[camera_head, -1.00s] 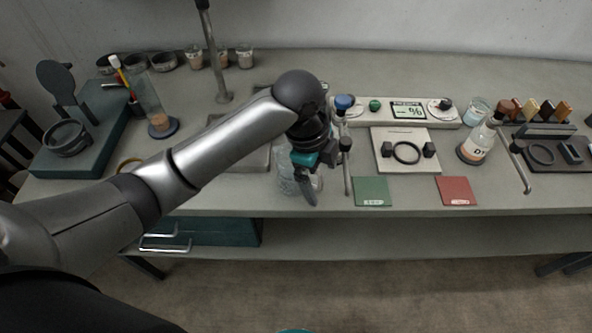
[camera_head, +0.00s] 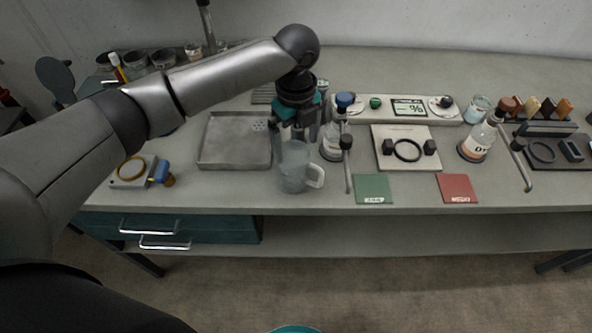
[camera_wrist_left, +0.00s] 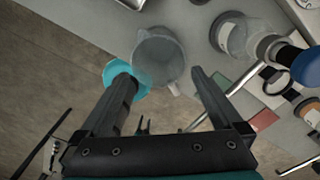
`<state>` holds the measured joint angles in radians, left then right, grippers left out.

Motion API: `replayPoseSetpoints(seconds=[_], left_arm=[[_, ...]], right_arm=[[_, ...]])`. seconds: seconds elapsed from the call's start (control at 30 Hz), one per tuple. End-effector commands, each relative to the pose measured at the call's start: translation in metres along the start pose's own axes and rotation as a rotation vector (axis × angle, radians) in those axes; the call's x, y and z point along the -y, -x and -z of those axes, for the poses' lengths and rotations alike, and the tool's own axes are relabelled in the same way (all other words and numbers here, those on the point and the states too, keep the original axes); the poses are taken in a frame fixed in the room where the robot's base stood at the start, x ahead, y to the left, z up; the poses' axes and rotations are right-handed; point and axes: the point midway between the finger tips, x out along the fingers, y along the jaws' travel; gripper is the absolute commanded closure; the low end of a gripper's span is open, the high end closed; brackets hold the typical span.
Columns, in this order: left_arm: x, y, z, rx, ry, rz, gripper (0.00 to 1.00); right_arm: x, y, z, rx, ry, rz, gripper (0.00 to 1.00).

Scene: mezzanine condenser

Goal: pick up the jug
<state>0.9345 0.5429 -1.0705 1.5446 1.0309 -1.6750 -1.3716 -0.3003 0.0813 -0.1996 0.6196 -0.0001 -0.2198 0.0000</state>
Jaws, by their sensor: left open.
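The jug (camera_head: 294,170) is clear with a pale handle on its right side. It stands upright near the bench's front edge. In the left wrist view the jug (camera_wrist_left: 160,55) appears beyond and between the two fingers, with its handle towards the right finger. My left gripper (camera_head: 297,133) is above and just behind the jug in the head view, pointing down. It is open, and its fingers (camera_wrist_left: 165,85) show nothing between them at the tips. My right gripper is not in view.
A blue-capped bottle (camera_head: 334,135) stands close to the right of my left gripper. A metal tray (camera_head: 235,160) lies to the left. Green (camera_head: 374,189) and red (camera_head: 457,188) mats lie at the front right.

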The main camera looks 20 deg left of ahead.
Motion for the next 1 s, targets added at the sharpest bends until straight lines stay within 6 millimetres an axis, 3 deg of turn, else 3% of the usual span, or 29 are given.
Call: replayPoseSetpoints(seconds=[0.1,0.33,0.63,0.93,1.0], left_arm=[[0.0,-0.019,0.0,0.0,0.0,-0.002,0.0],[-0.001,-0.035,0.0,-0.001,0.0,-0.001,0.0],[-0.002,-0.076,-0.001,0.0,0.0,-0.001,0.0],[-0.002,-0.081,-0.001,0.001,-0.001,0.001,0.0],[-0.002,-0.081,-0.001,0.001,-0.001,0.001,0.08]], right_arm=[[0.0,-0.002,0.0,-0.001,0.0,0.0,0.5],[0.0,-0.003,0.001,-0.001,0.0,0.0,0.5],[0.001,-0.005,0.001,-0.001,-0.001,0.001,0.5],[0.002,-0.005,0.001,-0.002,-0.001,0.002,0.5],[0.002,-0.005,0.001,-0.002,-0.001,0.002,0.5]])
